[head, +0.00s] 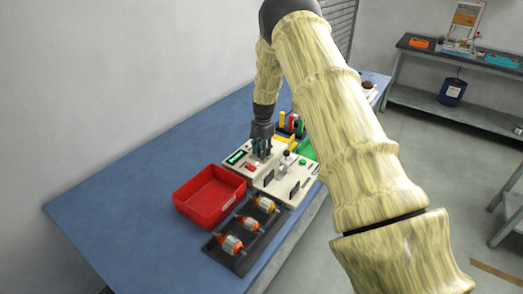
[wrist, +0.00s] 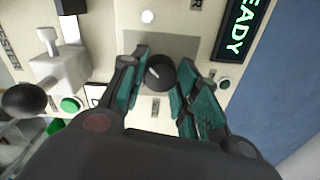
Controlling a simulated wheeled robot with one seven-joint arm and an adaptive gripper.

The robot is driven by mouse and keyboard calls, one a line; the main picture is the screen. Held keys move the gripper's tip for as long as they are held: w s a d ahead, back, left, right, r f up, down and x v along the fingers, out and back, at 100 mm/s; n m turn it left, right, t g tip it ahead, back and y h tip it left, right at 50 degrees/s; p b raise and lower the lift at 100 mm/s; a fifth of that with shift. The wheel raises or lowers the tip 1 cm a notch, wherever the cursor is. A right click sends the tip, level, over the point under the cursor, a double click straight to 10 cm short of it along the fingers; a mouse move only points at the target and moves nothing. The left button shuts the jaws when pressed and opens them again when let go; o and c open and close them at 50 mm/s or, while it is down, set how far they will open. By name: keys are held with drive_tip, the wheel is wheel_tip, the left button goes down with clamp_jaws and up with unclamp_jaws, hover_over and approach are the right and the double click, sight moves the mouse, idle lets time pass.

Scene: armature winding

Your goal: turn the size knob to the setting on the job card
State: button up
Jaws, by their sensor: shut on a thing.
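The size knob (wrist: 158,73) is a round black knob with a white pointer line, on a grey plate of the cream tester panel (wrist: 115,15). My gripper (wrist: 160,80) points down at the panel, its teal-padded fingers on either side of the knob and shut on it. The pointer line slants, but the setting it marks is too small to read. In the head view my gripper (head: 262,143) is over the panel (head: 250,170), and the knob is hidden there. I cannot make out a job card in either view.
A green "READY" display (wrist: 238,28) is beside the knob. A lever with a black ball (wrist: 24,98) and a green button (wrist: 70,104) are to the left. A red bin (head: 208,194) and a dark tray (head: 245,243) with armatures stand near the panel. The blue table's left side is clear.

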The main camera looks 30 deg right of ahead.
drive_tip(key=shift+s+d+f, duration=0.1)
drive_tip(key=shift+f, duration=0.05)
drive_tip(key=shift+n, duration=0.3)
drive_tip(key=n+b, duration=0.1)
drive_tip(key=n, duration=0.2)
drive_tip(key=n+b, duration=0.1)
drive_tip(key=n, duration=0.4)
idle(0.6)
drive_tip(key=o, duration=1)
drive_tip(key=shift+d+y, duration=0.15)
drive_tip(key=shift+y, duration=0.15)
drive_tip(key=shift+o, duration=0.2)
